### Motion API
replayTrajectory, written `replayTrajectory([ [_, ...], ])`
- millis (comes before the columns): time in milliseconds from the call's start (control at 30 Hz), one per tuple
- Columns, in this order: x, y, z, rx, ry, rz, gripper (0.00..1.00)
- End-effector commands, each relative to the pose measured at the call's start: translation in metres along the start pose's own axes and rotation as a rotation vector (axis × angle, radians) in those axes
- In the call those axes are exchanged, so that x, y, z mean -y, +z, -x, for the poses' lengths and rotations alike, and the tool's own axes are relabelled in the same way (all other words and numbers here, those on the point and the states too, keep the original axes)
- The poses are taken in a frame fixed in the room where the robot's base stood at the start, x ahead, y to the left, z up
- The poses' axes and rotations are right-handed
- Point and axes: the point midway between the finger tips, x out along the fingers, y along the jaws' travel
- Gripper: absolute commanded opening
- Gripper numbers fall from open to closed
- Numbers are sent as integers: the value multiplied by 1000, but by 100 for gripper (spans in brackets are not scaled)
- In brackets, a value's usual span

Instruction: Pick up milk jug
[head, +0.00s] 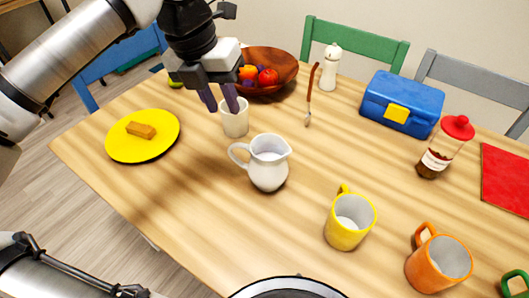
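The white milk jug (268,168) stands upright near the middle of the wooden table (180,190). Its handle points left and its spout points right. My gripper (221,106) hangs above and behind the jug, a little to its left, with its purple fingers pointing down. The fingers are apart from the jug, with a small gap between them. They overlap the rim of a white cup (236,124) in the picture; whether they touch it I cannot tell. No held object shows between the fingers.
A yellow plate (120,150) with a brown block lies left. A wooden fruit bowl (283,66) is behind my gripper. Yellow (346,232) and orange mugs (440,265), a red-lidded jar (437,155) and a blue lunchbox (400,97) stand right. Table space left-front of the jug is clear.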

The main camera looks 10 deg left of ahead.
Motion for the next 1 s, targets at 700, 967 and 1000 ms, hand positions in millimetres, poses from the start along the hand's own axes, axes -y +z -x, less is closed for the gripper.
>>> replayTrajectory([
  [700,-14,-9,-91,-30,33,32,29],
  [967,-13,-12,-127,-31,32,30,29],
  [1000,-13,-12,-132,-31,31,31,29],
])
